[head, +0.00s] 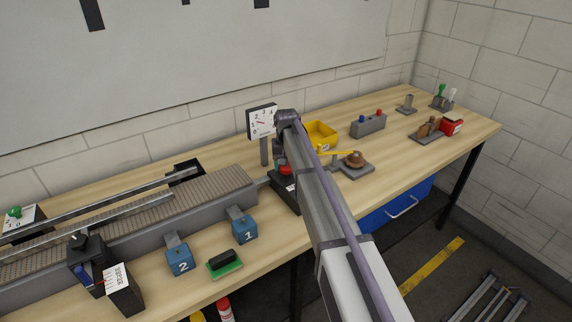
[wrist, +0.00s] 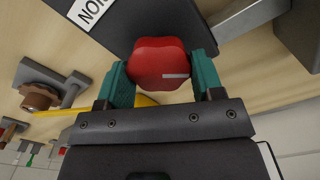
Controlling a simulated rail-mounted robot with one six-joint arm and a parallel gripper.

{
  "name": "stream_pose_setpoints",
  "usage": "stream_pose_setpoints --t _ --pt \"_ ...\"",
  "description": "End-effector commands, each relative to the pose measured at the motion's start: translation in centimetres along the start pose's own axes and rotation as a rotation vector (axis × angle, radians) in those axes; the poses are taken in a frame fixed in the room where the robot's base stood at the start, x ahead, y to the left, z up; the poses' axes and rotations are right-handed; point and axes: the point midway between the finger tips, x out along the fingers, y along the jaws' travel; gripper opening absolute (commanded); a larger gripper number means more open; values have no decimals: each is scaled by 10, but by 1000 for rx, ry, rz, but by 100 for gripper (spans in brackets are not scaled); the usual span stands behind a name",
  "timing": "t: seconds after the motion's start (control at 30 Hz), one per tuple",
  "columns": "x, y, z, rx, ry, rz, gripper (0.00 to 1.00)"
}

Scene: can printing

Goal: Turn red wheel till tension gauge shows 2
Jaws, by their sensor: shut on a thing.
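My gripper (wrist: 159,68) is shut on the wheel, one teal finger on each side. In the head view the red wheel (head: 285,170) shows beside my arm, and the fingers are mostly hidden. The tension gauge (head: 262,122) is a white dial on a post behind the wheel. Its small red needle is visible, but I cannot read its exact value.
A conveyor (head: 215,192) runs left of the wheel box. Blue blocks marked 1 (head: 244,230) and 2 (head: 180,261) stand in front of it. A yellow tray (head: 321,134), a grey stand with a brown round piece (head: 355,160) and a grey button box (head: 368,125) are right of the gauge.

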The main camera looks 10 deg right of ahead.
Motion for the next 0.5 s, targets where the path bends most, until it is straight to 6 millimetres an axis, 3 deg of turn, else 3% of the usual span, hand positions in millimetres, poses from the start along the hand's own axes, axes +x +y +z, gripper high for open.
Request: stream_pose_setpoints --t 0.5 --pt "0 1 0 218 0 0 37"
